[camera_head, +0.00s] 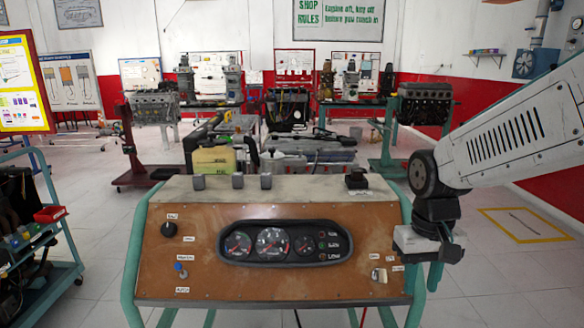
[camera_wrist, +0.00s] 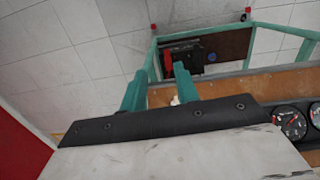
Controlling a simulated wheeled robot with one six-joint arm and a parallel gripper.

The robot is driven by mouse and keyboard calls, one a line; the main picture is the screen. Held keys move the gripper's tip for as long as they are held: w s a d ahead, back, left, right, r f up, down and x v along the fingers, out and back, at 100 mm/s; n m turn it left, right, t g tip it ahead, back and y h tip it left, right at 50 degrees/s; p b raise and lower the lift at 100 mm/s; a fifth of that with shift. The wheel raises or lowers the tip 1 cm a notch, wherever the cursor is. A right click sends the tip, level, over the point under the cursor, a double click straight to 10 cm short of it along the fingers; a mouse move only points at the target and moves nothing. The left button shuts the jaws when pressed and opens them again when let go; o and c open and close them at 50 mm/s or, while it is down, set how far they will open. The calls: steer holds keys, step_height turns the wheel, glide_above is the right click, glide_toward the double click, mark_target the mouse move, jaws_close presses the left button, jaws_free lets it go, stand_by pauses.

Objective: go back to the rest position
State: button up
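My gripper (camera_head: 436,272) hangs at the right end of the engine trainer's control panel (camera_head: 190,255) in the head view, with its teal fingers pointing down. In the wrist view my gripper (camera_wrist: 160,80) shows two teal fingers set apart, with no object held between them. The white switch (camera_head: 379,275) on the panel's right side is to the left of the gripper in the head view. In the wrist view a small white piece shows near the right finger, partly hidden. I cannot tell whether the fingers touch the panel edge.
The panel carries a gauge cluster (camera_head: 285,243), a black knob (camera_head: 168,229) and a blue-tipped toggle (camera_head: 180,268). A green cart (camera_head: 62,272) stands at the left. Engines on stands (camera_head: 425,105) are behind.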

steer(key=s+d+r+t, duration=0.1)
steer(key=s+r, duration=0.2)
steer(key=s, duration=0.5)
steer(key=s+d+r+t, duration=0.1)
steer(key=s+r, duration=0.2)
steer(key=s, duration=0.5)
steer(key=shift+s+d+r, duration=0.15)
steer(key=shift+r, duration=0.25)
